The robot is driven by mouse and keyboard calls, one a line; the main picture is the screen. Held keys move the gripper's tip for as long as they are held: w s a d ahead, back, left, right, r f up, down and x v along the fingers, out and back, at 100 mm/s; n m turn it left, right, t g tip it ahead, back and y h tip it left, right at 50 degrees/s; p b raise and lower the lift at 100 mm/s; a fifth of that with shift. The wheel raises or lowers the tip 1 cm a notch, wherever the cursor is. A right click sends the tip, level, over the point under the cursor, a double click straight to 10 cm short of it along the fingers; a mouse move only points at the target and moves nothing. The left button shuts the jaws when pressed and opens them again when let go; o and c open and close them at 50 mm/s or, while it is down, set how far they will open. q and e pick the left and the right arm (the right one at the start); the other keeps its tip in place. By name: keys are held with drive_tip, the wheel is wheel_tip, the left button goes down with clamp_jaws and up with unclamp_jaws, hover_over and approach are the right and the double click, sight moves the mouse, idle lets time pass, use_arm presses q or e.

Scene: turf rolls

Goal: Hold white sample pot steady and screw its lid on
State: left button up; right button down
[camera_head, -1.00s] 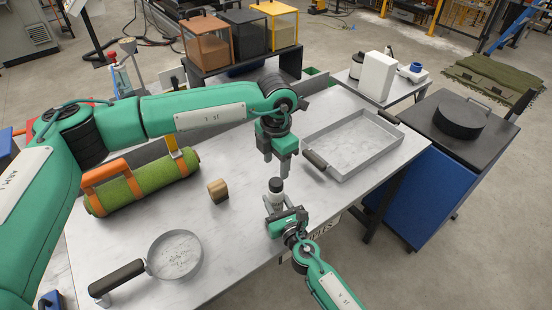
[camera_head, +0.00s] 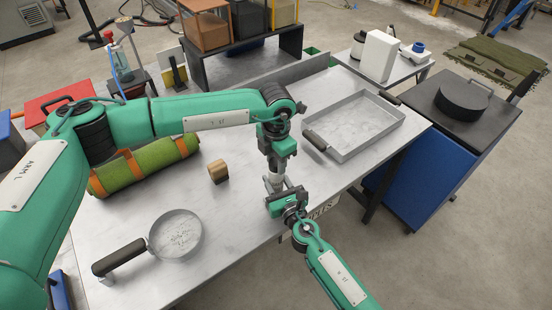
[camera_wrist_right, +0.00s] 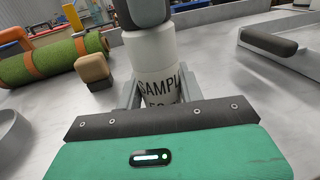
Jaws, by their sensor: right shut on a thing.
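The white sample pot (camera_head: 273,184) stands upright near the table's front edge. In the right wrist view the pot (camera_wrist_right: 158,82) shows dark lettering on its side. My right gripper (camera_head: 274,189) is shut on the pot's body, its fingers on either side in the right wrist view (camera_wrist_right: 157,92). My left gripper (camera_head: 273,174) points straight down over the pot's top, right above the right gripper. A dark grey rounded part covers the pot's top in the right wrist view. The lid cannot be made out clearly, nor whether the left fingers are closed on it.
A grey tray (camera_head: 340,152) with dark handles lies to the right. A wooden block (camera_head: 218,172), a round pan (camera_head: 151,246) and a green turf roll (camera_head: 160,158) with orange straps lie to the left. The table between the block and the pan is clear.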

use_arm(q)
drive_tip(key=c, duration=0.5)
drive_tip(key=o, duration=1.2)
drive_tip(key=shift+r, duration=0.1)
wheel_tip(320, 180, up, 12)
drive_tip(key=shift+f, duration=0.1)
use_arm(e)
drive_tip(key=c, duration=0.8)
unclamp_jaws()
